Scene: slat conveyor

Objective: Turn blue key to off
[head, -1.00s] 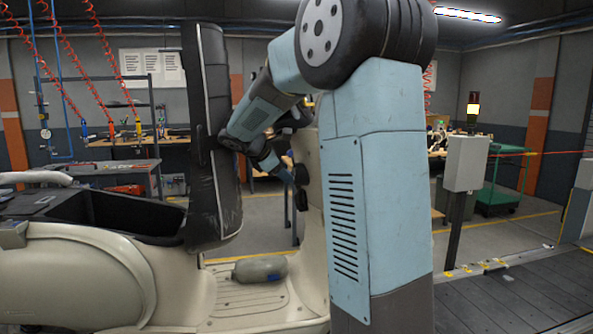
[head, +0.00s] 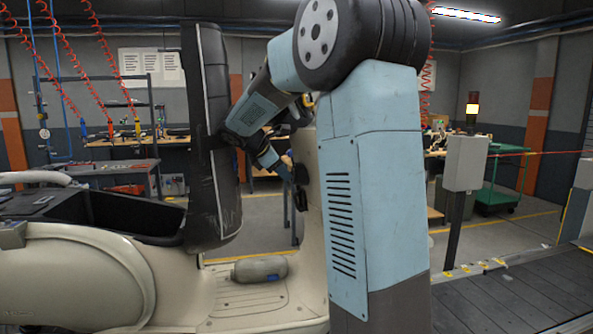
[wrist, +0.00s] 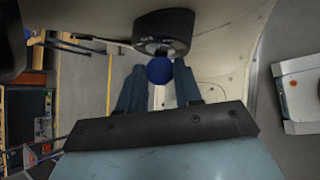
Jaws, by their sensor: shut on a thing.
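The blue key (wrist: 159,70) shows in the wrist view as a round blue head in front of a dark round lock housing (wrist: 163,30) on the cream scooter panel. My gripper (wrist: 159,78) has one finger on each side of the key head and is shut on it. The key's turn angle cannot be told. In the head view my gripper (head: 288,172) is at the inner side of the scooter's front panel (head: 312,215), partly hidden by my arm. The key is too small to make out clearly there.
The scooter's raised black seat (head: 212,135) stands close to the left of my arm. A grey rounded object (head: 260,268) lies on the scooter's footboard. A grey box on a post (head: 466,163) stands beside the slat conveyor (head: 520,295) at right.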

